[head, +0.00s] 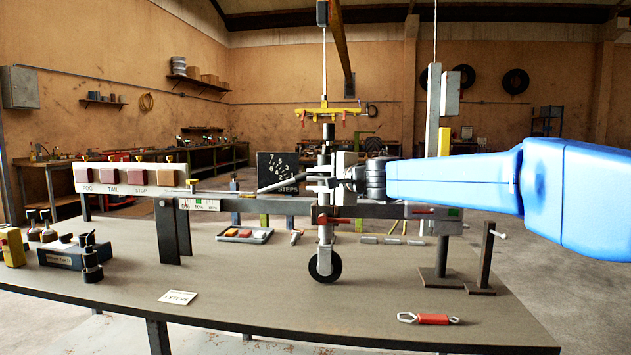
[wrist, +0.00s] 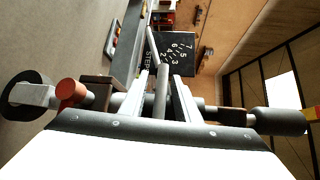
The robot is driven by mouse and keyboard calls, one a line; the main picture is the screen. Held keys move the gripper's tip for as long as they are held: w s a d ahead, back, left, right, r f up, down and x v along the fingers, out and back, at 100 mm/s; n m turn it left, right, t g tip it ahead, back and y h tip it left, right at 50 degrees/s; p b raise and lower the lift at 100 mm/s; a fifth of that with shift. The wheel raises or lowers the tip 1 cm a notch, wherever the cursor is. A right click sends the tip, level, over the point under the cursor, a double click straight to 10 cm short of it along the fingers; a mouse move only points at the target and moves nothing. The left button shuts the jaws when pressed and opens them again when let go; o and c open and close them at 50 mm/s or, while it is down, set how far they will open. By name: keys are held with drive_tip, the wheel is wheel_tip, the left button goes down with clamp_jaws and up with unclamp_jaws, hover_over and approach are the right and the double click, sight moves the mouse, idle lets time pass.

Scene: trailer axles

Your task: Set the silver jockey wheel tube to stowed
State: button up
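The silver jockey wheel tube (head: 326,235) stands upright at the side of the dark drawbar, with a black wheel (head: 325,266) at its lower end. I cannot tell whether the wheel touches the table. In the wrist view the tube assembly runs sideways, wheel (wrist: 18,98) at left and black grip (wrist: 279,121) at right. My gripper (head: 312,177) reaches in from the right at the tube's upper part. Its two pale fingers (wrist: 163,76) lie either side of a dark rod (wrist: 160,84), apart, with gaps beside it. The fingers' far side is partly hidden.
A red-ended lever (head: 335,220) sits on the drawbar by the tube. A yellow hanging bar (head: 322,112) is above. The STEPS dial board (head: 282,168) stands behind. The front middle is clear.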

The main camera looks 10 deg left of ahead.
drive_tip(key=shift+f, duration=0.1)
clamp_jaws()
wheel_tip(320, 180, up, 10)
drive_tip(key=shift+r, duration=0.25)
idle(0.3)
unclamp_jaws()
drive_tip(key=shift+f, duration=0.1)
drive_tip(key=v, duration=1.7)
drive_tip(key=shift+d, duration=0.2)
drive_tip(key=shift+s, duration=0.15)
